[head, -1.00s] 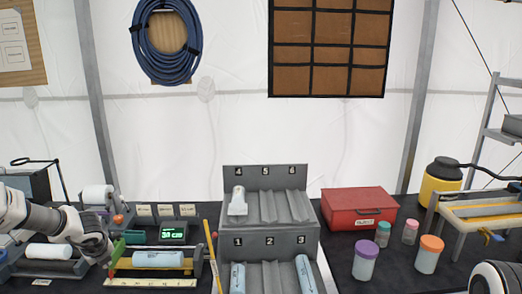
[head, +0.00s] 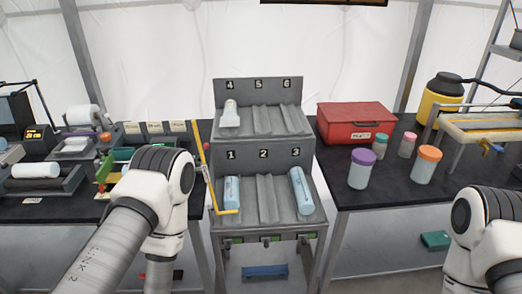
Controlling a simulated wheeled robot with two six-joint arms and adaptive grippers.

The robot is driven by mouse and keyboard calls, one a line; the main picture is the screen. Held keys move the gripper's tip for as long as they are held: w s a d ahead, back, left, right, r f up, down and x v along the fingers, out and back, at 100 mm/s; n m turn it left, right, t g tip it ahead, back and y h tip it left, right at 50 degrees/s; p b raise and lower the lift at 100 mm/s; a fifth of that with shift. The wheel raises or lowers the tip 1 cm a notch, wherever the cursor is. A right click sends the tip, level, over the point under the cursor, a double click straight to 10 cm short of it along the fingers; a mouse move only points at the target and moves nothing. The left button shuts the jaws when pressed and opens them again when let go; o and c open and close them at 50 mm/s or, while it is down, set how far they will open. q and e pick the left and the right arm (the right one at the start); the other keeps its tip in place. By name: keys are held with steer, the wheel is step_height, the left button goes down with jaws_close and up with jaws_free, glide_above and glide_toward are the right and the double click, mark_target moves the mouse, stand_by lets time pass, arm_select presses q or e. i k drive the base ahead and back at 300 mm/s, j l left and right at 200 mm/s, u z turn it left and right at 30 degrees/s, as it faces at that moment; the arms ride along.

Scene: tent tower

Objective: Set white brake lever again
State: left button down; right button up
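I cannot make out a white brake lever in this view. A yellow bar lever (head: 206,172) stands along the left side of the grey stepped rack (head: 308,158), with its lower end bent across the front of slot 1. My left arm rises from the bottom left and bends in front of the left bench, hiding part of it. My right arm is at the lower right edge. Neither gripper's fingers can be seen.
Slots 1 and 3 hold pale blue rolls (head: 231,193) (head: 301,190); slot 4 holds a white piece (head: 230,114). A red box (head: 355,118) and several lidded jars stand on the right bench (head: 385,187). A blue bar (head: 265,271) is low under the rack.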

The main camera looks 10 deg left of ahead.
mark_target(107, 116)
steer(key=i+j, duration=0.1)
steer(key=j, duration=0.2)
steer(key=i+j, duration=0.15)
steer(key=j, duration=0.2)
steer(key=i+j, duration=0.1)
steer(key=j, duration=0.2)
steer(key=i+j+u, duration=0.1)
steer(key=j, duration=0.2)
